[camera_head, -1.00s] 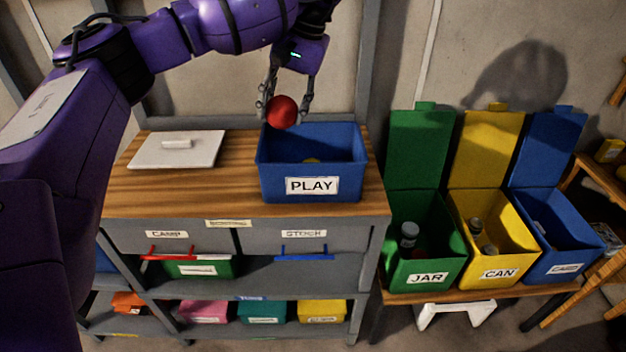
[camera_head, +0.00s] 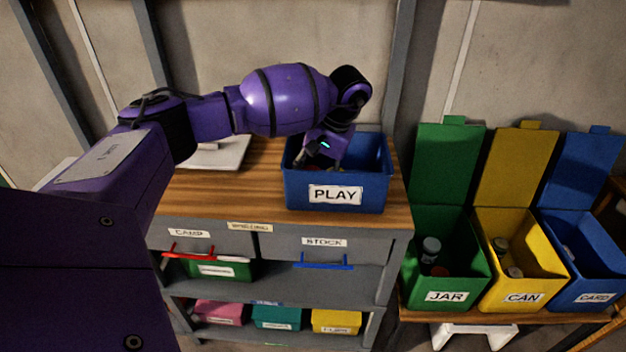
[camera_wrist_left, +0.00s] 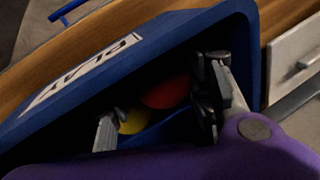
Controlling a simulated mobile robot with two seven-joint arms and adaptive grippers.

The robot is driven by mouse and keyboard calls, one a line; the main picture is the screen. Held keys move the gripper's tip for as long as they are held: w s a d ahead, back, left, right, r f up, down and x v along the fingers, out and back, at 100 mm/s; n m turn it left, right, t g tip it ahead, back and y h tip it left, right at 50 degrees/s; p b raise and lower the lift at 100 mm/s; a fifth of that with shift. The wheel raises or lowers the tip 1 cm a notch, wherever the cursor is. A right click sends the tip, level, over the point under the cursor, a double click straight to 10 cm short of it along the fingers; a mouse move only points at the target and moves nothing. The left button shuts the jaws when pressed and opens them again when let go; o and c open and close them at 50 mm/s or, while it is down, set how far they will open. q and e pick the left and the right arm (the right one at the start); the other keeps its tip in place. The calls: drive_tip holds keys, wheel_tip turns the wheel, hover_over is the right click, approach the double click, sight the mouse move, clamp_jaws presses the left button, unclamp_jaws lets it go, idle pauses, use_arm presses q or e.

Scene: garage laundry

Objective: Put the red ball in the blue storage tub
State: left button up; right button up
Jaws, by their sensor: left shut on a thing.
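The blue storage tub (camera_head: 374,190), labelled PLAY, stands open on the wooden top of the shelf unit. My left gripper (camera_head: 318,164) is down inside the tub, its fingers mostly hidden by the front wall in the head view. In the left wrist view the red ball (camera_wrist_left: 166,92) is between the fingers of my left gripper (camera_wrist_left: 160,112), below the tub's rim (camera_wrist_left: 245,12). The gripper is shut on the ball. A yellow thing (camera_wrist_left: 134,121) lies in the tub beside the ball. My right gripper is not in view.
A white lid (camera_head: 228,152) lies on the wooden top (camera_head: 235,185), left of the tub. Open green JAR (camera_head: 445,275), yellow CAN (camera_head: 520,275) and blue CARD (camera_head: 590,275) bins stand to the right. Drawers and shelves with small boxes are below.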

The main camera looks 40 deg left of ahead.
use_arm(q)
drive_tip(key=shift+f, duration=0.85)
drive_tip(key=o, duration=0.9)
drive_tip(key=shift+f, duration=0.15)
drive_tip(key=v, duration=1.2)
drive_tip(key=shift+b, duration=0.35)
